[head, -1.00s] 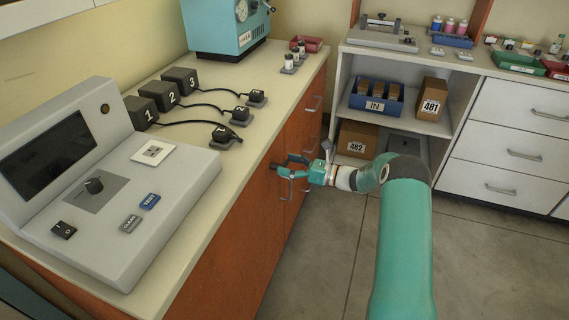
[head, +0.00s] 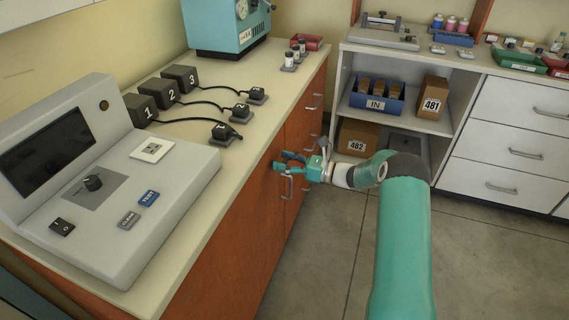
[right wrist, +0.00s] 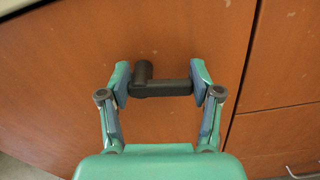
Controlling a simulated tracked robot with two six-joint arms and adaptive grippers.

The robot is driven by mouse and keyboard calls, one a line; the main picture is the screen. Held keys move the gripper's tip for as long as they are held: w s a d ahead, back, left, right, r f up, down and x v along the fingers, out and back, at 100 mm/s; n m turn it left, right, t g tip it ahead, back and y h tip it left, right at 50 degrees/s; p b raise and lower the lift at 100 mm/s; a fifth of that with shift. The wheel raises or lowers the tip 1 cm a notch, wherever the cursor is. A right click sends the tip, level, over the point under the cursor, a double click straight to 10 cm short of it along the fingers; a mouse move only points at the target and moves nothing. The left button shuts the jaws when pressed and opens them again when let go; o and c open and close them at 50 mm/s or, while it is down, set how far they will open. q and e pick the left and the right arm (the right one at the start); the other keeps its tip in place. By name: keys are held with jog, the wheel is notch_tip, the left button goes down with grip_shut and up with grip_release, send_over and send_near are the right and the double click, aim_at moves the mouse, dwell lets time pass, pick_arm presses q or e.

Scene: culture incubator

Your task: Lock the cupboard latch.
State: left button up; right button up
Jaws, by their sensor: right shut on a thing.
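The cupboard (head: 225,245) is the red-brown wooden base under the left counter. My right gripper (head: 279,161) is at its front face, near a metal door handle (head: 287,187). In the right wrist view, the latch (right wrist: 165,88) is a dark lever with a round knob-like end at its upper left and a bar lying roughly level across the picture. My right gripper (right wrist: 160,84) is shut on the latch, with one finger at each end of the bar. In the head view the gripper hides the latch. My left gripper is not in view.
A grey control panel (head: 120,190) and black numbered blocks (head: 180,78) with cables stand on the counter above. An open shelf (head: 420,118) with boxes and white drawers (head: 510,150) stand to the right. The floor (head: 310,270) between is clear.

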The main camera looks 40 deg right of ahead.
jog(key=shift+f+n+b, duration=0.1)
jog(key=shift+n+b, duration=0.35)
jog(key=shift+n, duration=0.45)
jog(key=shift+r, duration=0.25)
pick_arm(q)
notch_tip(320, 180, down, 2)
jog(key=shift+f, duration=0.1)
pick_arm(e)
jog(key=o, duration=1.2)
jog(key=shift+c, duration=0.2)
jog(key=v, duration=1.2)
